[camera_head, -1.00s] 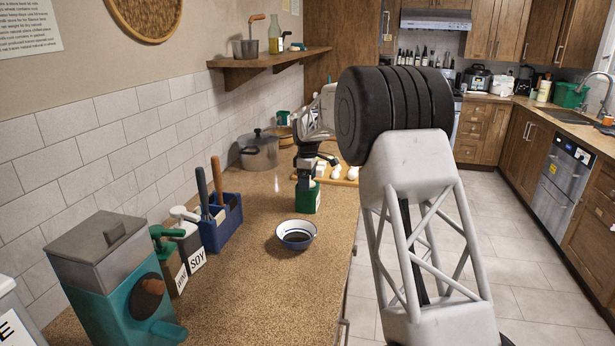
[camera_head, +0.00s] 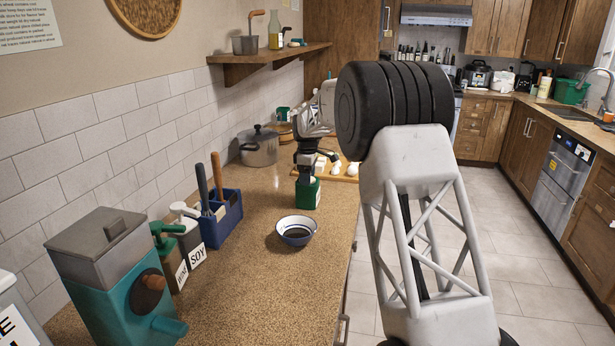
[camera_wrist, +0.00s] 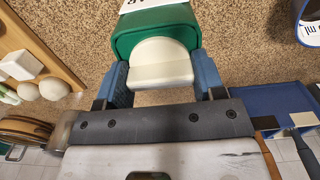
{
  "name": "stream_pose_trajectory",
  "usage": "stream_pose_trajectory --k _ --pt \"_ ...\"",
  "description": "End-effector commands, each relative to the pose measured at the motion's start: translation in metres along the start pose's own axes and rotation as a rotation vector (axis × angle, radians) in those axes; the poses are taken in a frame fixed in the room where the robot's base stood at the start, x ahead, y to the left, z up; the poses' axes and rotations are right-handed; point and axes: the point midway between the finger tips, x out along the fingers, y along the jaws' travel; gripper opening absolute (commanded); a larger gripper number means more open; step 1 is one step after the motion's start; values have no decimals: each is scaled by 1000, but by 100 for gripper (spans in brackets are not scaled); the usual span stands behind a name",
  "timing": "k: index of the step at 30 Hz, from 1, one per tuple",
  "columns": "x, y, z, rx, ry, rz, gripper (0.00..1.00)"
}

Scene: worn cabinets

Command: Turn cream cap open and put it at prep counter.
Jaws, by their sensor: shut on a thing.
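The cream container is a green box (camera_head: 308,196) that stands upright on the speckled counter near its right edge. In the wrist view its green body (camera_wrist: 126,34) has a white label and a pale cream cap (camera_wrist: 160,64). My gripper (camera_head: 304,173) reaches down over the container from above. In the wrist view the two blue finger pads of my gripper (camera_wrist: 160,80) stand on either side of the cap and are shut on it. The cap still sits against the green body. The counter (camera_head: 240,290) runs under the container.
A blue caddy (camera_head: 229,215) with tools, soy and wine bottles and a teal grinder (camera_head: 120,300) stand left. A pot (camera_head: 258,150) and cutting board (camera_head: 345,179) are behind. Counter between is free.

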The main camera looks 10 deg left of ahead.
Motion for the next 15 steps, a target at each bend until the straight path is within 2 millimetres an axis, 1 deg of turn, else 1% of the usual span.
stream_pose_trajectory --k 5,15 --pt "1 0 0 -78 -1 -1 25" --pt "0 0 0 -340 0 -1 25"
